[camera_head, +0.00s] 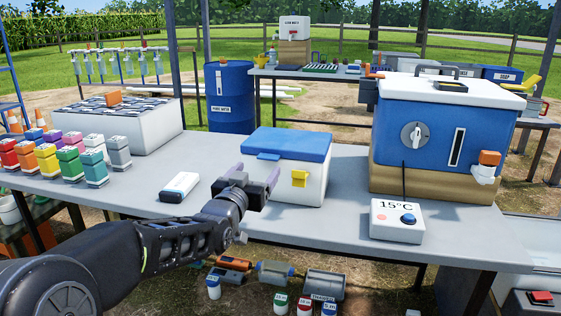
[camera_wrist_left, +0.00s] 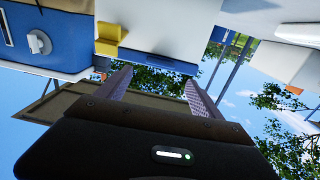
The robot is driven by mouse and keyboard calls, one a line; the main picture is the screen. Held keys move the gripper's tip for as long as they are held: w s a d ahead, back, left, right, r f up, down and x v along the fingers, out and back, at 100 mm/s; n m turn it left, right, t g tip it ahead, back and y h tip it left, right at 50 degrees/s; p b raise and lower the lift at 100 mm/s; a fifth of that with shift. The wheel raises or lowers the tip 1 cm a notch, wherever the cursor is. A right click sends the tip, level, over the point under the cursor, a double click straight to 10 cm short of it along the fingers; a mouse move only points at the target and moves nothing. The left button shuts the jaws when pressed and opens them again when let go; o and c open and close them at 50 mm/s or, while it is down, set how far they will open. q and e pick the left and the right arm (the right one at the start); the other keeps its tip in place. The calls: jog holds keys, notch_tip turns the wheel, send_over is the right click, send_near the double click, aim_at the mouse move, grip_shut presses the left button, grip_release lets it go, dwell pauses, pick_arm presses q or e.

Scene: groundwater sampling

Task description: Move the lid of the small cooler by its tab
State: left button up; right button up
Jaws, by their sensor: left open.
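The small cooler (camera_head: 290,180) is a white box on the grey table, with a blue lid (camera_head: 292,143) lying flat on top. My right gripper is not in view.
A large blue cooler (camera_head: 430,130) with a dial stands to the right, behind a 15°C box (camera_head: 396,220). A white device (camera_head: 179,187) lies to the left, near several coloured bottles (camera_head: 46,160). A sample rack box (camera_head: 130,133) stands behind them.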

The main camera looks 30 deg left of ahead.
aim_at(267, 158)
pick_arm(q)
jog(key=x, duration=0.8)
jog(key=shift+s+f+b, duration=0.1)
jog(key=shift+b, duration=0.2)
jog(key=shift+c, duration=0.2)
grip_shut()
dwell(0.5)
